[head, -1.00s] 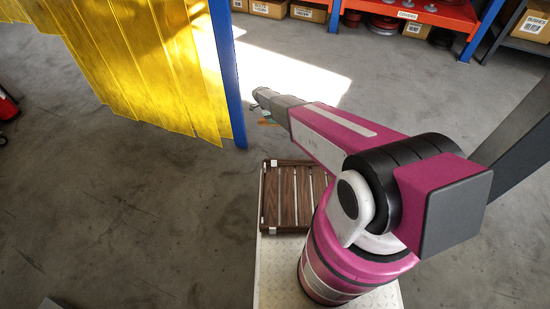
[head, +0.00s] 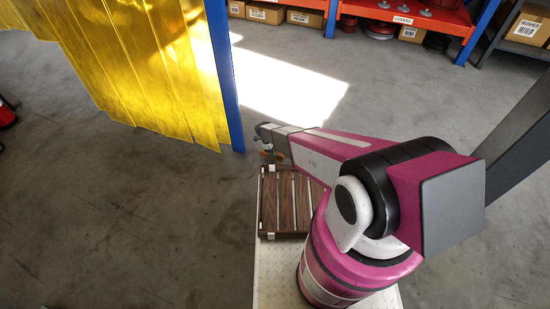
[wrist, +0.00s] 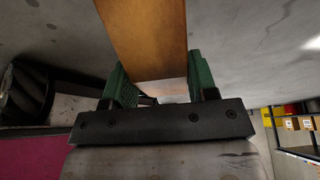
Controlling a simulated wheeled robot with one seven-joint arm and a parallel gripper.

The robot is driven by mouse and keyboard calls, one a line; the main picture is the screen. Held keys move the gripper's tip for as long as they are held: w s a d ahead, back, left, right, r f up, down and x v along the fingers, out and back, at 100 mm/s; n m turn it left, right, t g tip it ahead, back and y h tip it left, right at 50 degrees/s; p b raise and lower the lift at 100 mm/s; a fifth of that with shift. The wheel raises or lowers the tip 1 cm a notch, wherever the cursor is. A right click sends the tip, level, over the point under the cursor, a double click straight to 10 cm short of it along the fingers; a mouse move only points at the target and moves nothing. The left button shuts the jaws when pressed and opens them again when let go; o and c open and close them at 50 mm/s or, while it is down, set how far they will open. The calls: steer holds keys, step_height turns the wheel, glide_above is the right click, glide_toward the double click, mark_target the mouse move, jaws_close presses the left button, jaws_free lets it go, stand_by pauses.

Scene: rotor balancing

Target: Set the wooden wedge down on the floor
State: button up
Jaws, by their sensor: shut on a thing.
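The wooden wedge (wrist: 145,38) is an orange-brown block between the green finger pads of my gripper (wrist: 160,88) in the wrist view. My gripper is shut on it. In the head view, the wedge (head: 268,154) shows only as a small orange patch below my gripper (head: 266,146), just beyond the slatted wooden tray. Most of it is hidden there by the arm. How high it is above the floor (head: 130,220) I cannot tell.
The brown slatted tray (head: 268,205) sits on my pale deck. A yellow strip curtain (head: 150,70) and blue post (head: 224,75) stand at the upper left. An orange shelf (head: 400,12) with boxes stands at the back.

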steer(key=shift+s+d+f, duration=0.2)
steer(key=shift+s+f, duration=0.15)
steer(key=shift+f, duration=1.9)
steer(key=shift+f, duration=0.1)
steer(key=o, duration=1)
steer(key=shift+o, duration=0.2)
